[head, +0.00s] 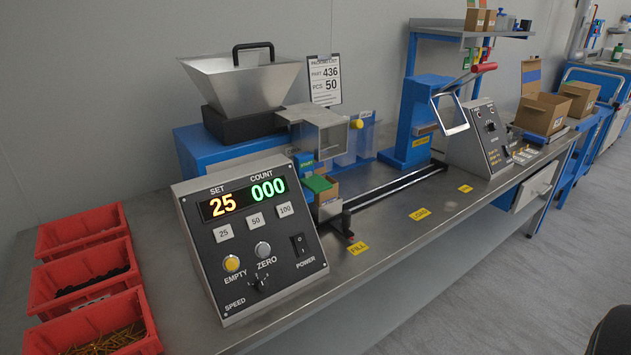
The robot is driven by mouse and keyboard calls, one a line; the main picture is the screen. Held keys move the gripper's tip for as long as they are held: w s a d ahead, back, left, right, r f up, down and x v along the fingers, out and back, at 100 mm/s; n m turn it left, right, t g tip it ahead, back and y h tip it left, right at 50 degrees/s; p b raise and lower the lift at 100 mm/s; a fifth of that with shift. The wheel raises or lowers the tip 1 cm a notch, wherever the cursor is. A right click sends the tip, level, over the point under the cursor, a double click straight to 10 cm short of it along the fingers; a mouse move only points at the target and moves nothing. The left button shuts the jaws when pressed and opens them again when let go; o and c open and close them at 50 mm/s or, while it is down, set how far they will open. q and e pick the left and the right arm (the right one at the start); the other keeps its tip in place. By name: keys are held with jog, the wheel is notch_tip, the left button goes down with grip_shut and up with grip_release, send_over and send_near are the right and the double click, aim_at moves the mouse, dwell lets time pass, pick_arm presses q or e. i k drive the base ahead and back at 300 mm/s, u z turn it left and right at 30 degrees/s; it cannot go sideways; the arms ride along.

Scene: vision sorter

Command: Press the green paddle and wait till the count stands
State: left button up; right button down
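The green paddle (318,184) looks like a small flat green plate under the chute of the counting machine, just right of the control box. Keys marked 25, 50 and 100 sit below the display, with a yellow EMPTY button (231,263), a grey ZERO button (263,249), a SPEED knob and a POWER switch. Neither of my grippers shows in the head view.
A steel hopper (240,84) stands behind the control box. The list card (325,80) reads PART 436, PCS 50. Red bins (88,252) fill the left end. A rail runs to a blue press (425,120) with a red-tipped handle. The bench front is clear.

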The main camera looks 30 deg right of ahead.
aim_at(317, 184)
jog(key=k, duration=0.5)
jog(key=z, duration=2.05)
jog(key=i, duration=1.55)
jog(key=u, duration=3.15)
